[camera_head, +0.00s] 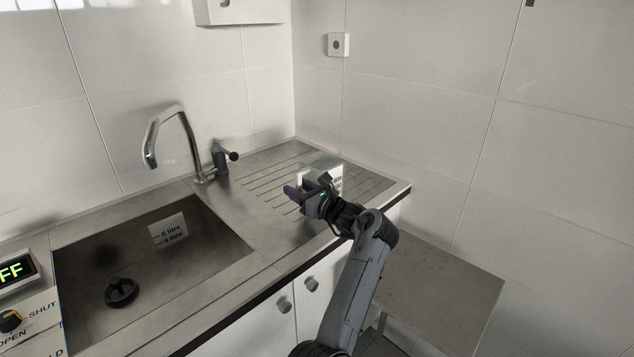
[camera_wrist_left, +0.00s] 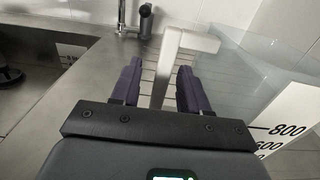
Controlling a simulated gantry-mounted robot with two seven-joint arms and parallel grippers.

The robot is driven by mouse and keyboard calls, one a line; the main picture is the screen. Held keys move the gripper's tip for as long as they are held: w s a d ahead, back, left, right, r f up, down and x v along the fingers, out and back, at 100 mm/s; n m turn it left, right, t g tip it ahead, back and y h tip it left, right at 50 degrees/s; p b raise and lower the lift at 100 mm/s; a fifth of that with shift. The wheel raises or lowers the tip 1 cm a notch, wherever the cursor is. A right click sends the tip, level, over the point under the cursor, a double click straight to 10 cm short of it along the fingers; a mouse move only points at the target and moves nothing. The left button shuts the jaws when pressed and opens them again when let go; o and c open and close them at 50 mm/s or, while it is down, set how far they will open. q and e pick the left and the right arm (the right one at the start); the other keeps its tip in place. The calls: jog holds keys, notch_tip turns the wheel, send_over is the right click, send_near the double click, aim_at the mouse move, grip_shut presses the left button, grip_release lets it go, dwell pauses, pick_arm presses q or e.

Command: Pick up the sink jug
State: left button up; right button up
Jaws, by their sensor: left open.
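The sink jug (camera_head: 334,172) stands on the draining board to the right of the sink, partly hidden behind my left gripper in the head view. It is clear-walled with a white scale label. In the left wrist view, its see-through body (camera_wrist_left: 250,72) is at the right, and a label reads 800 and 600. Its pale handle (camera_wrist_left: 172,55) shows between the two purple fingers of my left gripper (camera_wrist_left: 160,68). The left gripper (camera_head: 296,193) is open, with a gap on each side of the handle. Whether it touches the handle cannot be told. My right gripper is not in view.
The sink basin (camera_head: 150,285) with a dark plug (camera_head: 121,291) and a litre label (camera_head: 168,231) lies left. A curved tap (camera_head: 176,118) and its lever (camera_head: 222,157) stand behind. A control panel (camera_head: 22,300) is at far left. Tiled walls close off the back and right.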

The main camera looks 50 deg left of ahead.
pick_arm(q)
jog(key=shift+d+f, duration=0.1)
jog(key=shift+d, duration=0.1)
jog(key=shift+c, duration=1)
jog(key=shift+a, duration=0.15)
grip_shut()
jog(key=shift+r, duration=0.3)
